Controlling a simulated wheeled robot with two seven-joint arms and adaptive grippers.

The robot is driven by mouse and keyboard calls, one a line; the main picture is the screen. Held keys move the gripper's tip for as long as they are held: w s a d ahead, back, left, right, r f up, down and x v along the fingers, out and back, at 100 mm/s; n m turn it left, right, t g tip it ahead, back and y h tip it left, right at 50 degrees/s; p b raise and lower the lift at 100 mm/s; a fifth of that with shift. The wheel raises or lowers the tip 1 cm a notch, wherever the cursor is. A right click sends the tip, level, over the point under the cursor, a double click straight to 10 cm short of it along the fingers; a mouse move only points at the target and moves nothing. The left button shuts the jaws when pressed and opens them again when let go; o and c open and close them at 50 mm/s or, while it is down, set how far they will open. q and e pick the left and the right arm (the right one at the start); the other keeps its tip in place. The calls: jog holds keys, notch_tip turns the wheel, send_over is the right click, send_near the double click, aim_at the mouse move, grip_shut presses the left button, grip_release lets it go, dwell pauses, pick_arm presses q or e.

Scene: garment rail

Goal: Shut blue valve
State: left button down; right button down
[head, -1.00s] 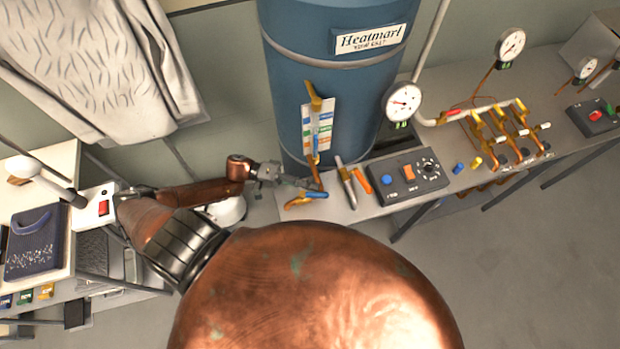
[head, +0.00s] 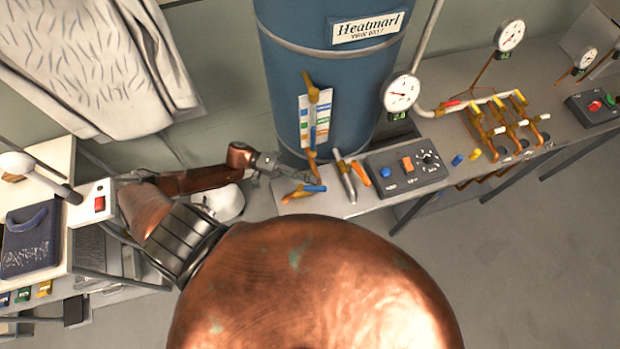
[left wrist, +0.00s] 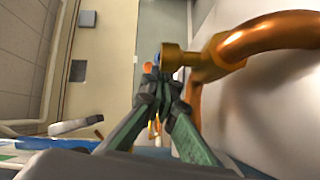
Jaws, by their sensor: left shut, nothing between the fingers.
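A blue valve handle (head: 313,188) lies sideways on copper pipework at the bench's left end in the head view. A second narrow blue piece (head: 313,136) is on the upright pipe against the tank; I cannot tell which one the task means. My left gripper (head: 288,174) is shut and empty, just up-left of the lower handle. In the left wrist view its dark green fingers (left wrist: 157,78) meet beside a brass fitting (left wrist: 172,58) on a curved copper pipe (left wrist: 265,34). I cannot tell whether they touch it. My right gripper is not in view.
A blue tank (head: 330,82) stands behind. Right of the handle are a grey tool (head: 345,180), an orange-handled tool (head: 360,174) and a control box (head: 407,172). Gauges and a valve manifold (head: 505,118) stand further right. A white machine (head: 92,206) is at left.

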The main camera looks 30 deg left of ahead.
aim_at(313, 188)
pick_arm(q)
jog(key=m+g+b, duration=0.1)
jog(key=g, duration=0.1)
jog(key=m+g+b, duration=0.1)
jog(key=g, duration=0.1)
jog(key=d+m+g+b, duration=0.1)
jog(key=shift+s+d+f+m+g, duration=0.1)
jog(key=shift+s+f+m+g, duration=0.15)
jog(key=shift+m+g, duration=0.15)
jog(key=m+g, duration=0.1)
jog(key=g+b, duration=0.1)
jog(key=shift+s+d+r+m+g, duration=0.1)
jog(key=shift+s+d+m+g, duration=0.05)
jog(key=shift+d+m+g, duration=0.2)
jog(key=shift+s+r+m+g+y, duration=0.1)
jog(key=shift+s+m+g+y, duration=0.05)
jog(key=shift+m+g+y, duration=0.4)
jog(key=shift+s+d+h, duration=0.1)
jog(key=shift+s+h, duration=0.15)
jog(key=shift+s+d+r+p, duration=0.15)
jog(key=shift+s+p, duration=0.2)
jog(key=shift+p, duration=0.05)
jog(key=shift+s+d+p, duration=0.2)
jog(key=shift+s+p, duration=0.1)
jog(key=shift+p, duration=0.4)
jog(key=shift+s, duration=0.1)
jog(key=shift+f, duration=0.2)
